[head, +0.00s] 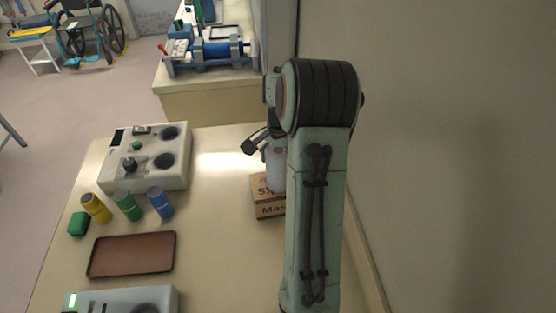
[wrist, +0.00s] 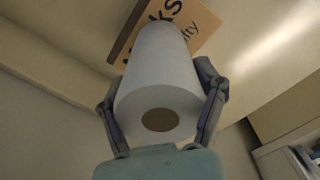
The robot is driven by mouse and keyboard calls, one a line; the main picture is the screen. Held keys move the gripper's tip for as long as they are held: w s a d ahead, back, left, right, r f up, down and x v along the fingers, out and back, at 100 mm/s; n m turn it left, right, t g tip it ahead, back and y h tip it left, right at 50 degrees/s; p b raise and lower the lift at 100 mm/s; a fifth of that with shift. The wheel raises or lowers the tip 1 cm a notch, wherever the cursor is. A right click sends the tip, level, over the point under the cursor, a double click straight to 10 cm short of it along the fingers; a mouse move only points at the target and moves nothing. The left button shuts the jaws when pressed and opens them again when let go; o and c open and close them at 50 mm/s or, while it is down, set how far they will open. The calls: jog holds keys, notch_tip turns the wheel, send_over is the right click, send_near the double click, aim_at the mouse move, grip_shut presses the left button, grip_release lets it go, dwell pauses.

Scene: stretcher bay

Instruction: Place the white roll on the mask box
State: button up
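The white roll (wrist: 160,75) is upright between the two fingers of my gripper (wrist: 158,82) in the wrist view; both fingers lie against its sides. The roll also shows in the head view (head: 275,168), partly hidden behind my arm. The cardboard mask box (head: 264,197) is under the roll, with its right part hidden by my arm. In the wrist view the printed box top (wrist: 190,17) shows beyond the roll's far end. The roll's lower end appears at the box top; whether it bears on it I cannot tell.
A brown tray (head: 132,255), yellow (head: 96,208), green (head: 127,205) and blue (head: 160,202) cylinders and a green block (head: 78,224) are on the table's left. A beige device (head: 150,160) stands behind them, a grey one (head: 120,300) in front. A wall is right.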

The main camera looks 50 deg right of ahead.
jog(key=o, duration=0.4)
jog(key=shift+o, duration=0.2)
notch_tip(320, 180, up, 12)
jog(key=shift+r, duration=0.1)
jog(key=s+a+r+n, duration=0.15)
jog(key=a+n, duration=0.65)
jog(key=a, duration=1)
jog(key=s+a+f+n, duration=0.4)
jog(key=s+a+n, duration=0.5)
jog(key=s+a, duration=0.3)
jog(key=shift+s+a+y, duration=0.15)
jog(key=shift+a+y, duration=0.25)
jog(key=shift+a, duration=0.55)
